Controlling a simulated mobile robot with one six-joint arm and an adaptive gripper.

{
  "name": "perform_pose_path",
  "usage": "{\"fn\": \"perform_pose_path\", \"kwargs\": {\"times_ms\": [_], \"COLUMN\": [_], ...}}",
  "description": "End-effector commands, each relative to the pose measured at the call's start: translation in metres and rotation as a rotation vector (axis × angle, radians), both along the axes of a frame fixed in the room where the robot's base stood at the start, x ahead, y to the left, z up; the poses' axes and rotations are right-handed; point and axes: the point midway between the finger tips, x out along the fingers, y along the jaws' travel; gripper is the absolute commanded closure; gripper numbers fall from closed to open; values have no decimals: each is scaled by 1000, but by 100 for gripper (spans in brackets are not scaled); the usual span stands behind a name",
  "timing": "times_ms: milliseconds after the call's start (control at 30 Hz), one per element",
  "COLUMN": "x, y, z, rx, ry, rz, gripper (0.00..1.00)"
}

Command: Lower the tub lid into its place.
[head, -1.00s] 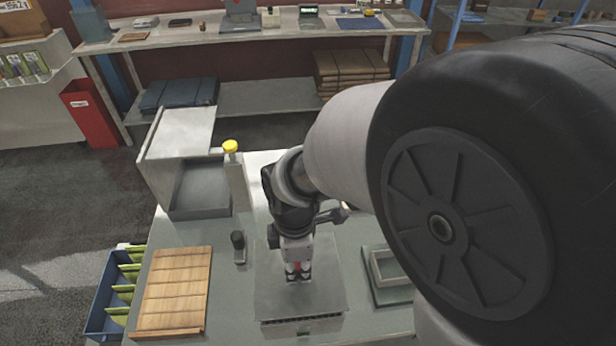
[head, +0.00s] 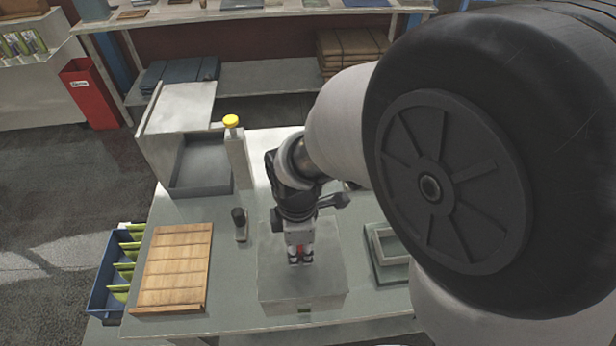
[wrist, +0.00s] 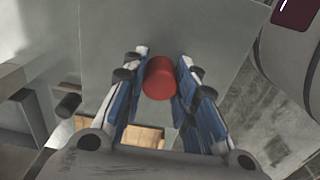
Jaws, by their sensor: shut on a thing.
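The tub lid (head: 277,285) is a flat grey square plate with a small red knob (wrist: 159,78) in its middle. It lies over the tub (head: 325,304) on the grey bench and looks about level; only a narrow front strip of the tub shows below its edge. I cannot tell whether the lid rests fully on the tub's rim. My gripper (head: 300,257) points down at the lid's centre, shut on the red knob. In the wrist view my gripper (wrist: 159,88) has a blue-padded finger on each side of the knob. The tub's inside is hidden.
A slatted wooden board (head: 175,268) and a blue bin (head: 100,290) of green packets are at left. A short black-topped post (head: 239,223) stands left of the lid. A grey tray (head: 388,246) is at right. A yellow-capped machine (head: 180,120) stands behind.

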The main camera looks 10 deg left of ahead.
Motion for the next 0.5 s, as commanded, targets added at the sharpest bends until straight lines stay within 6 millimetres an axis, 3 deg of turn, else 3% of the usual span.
{"fn": "perform_pose_path", "kwargs": {"times_ms": [500], "x": [0], "y": [0], "z": [-10], "rx": [0], "ry": [0], "rz": [0], "gripper": [100]}}
